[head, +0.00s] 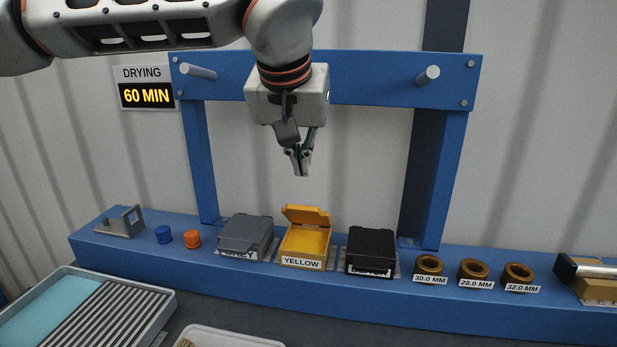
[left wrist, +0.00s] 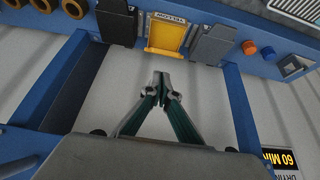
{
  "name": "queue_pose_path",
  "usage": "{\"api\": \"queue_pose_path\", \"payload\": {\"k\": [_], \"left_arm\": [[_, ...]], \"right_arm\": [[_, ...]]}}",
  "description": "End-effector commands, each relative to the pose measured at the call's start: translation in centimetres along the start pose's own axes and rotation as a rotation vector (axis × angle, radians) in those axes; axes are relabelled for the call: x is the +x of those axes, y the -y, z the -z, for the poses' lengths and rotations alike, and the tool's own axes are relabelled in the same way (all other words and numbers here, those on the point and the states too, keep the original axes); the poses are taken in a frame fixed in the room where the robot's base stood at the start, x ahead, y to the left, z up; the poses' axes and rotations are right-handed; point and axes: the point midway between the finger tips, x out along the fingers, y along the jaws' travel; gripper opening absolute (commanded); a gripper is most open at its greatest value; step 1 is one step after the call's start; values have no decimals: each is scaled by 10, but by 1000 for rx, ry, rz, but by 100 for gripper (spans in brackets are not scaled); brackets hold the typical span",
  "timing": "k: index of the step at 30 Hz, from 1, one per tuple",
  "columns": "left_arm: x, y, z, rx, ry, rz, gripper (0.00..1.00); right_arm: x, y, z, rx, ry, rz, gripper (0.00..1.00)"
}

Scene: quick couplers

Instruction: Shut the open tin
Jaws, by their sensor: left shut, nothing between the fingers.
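The open tin is the yellow tin (head: 305,243), labelled YELLOW, standing on the blue shelf between a grey tin (head: 245,235) and a black tin (head: 371,249). Its yellow lid (head: 306,215) is raised at the back and leans over, showing the inside. The grey and black tins look shut. My left gripper (head: 301,172) is shut and empty, pointing down above and behind the yellow tin, clear of the lid. In the left wrist view the shut fingertips (left wrist: 162,78) point towards the yellow tin (left wrist: 166,36). My right gripper is not in view.
A blue frame (head: 320,80) with two pegs stands behind the shelf. Blue and orange caps (head: 193,239) and a metal bracket (head: 122,222) sit to the left. Several brass rings (head: 474,271) sit to the right. A grey ribbed tray (head: 150,292) is at front left.

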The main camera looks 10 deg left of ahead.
Motion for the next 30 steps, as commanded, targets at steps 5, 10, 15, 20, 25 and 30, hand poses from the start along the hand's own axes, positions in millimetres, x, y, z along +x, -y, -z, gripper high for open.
{"api": "queue_pose_path", "payload": {"k": [5,10,15,20,25,30], "left_arm": [[33,0,-2,1,7,-1,0],[62,-1,-2,0,7,-2,0],[83,-1,-2,1,5,-2,0],[91,-2,-1,1,3,-3,0],[92,-2,-1,1,2,-3,0],[92,-2,-1,1,2,-3,0]], "right_arm": [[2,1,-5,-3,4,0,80],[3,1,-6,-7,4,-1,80],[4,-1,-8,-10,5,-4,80],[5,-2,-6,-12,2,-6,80],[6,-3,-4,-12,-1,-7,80],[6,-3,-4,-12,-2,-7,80]]}}
